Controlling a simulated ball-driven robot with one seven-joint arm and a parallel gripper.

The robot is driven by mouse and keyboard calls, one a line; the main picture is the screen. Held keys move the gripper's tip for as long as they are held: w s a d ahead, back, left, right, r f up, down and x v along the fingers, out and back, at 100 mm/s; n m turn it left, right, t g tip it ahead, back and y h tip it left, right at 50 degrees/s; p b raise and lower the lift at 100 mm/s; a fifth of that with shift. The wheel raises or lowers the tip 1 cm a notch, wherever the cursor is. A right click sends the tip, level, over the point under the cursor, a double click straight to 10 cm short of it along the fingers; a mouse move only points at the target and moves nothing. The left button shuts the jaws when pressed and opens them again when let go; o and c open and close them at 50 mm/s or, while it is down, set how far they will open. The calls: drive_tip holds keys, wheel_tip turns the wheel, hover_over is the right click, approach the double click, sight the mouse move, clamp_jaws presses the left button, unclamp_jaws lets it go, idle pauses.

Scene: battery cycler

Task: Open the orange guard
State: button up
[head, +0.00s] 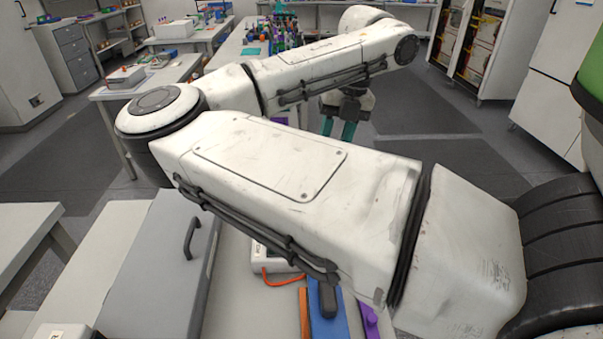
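I cannot make out the orange guard for certain. A narrow upright orange strip (303,315) shows at the bottom of the head view, beside a blue part (328,326) with a dark grip; I cannot tell if it is the guard. My arm crosses the picture and hides much of the bench. My gripper (339,129) is at the far end of the arm, in the upper middle, pointing down. Its two teal fingers are apart with nothing visible between them. It is well away from the orange strip.
A grey box (150,270) with a dark handle stands at lower left. A white device (268,256) with an orange cable (282,281) is partly under my arm. A purple part (371,322) is at the bottom. Crowded benches and white cabinets stand behind; dark floor lies between.

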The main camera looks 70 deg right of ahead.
drive_tip(key=f, duration=0.3)
drive_tip(key=w+f, duration=0.1)
drive_tip(key=f, duration=0.3)
drive_tip(key=w+a+f, duration=0.1)
drive_tip(key=f, duration=0.2)
drive_tip(key=shift+w+f+p, duration=0.1)
drive_tip(key=shift+f+p, duration=0.1)
drive_tip(key=shift+p, duration=0.2)
clamp_jaws()
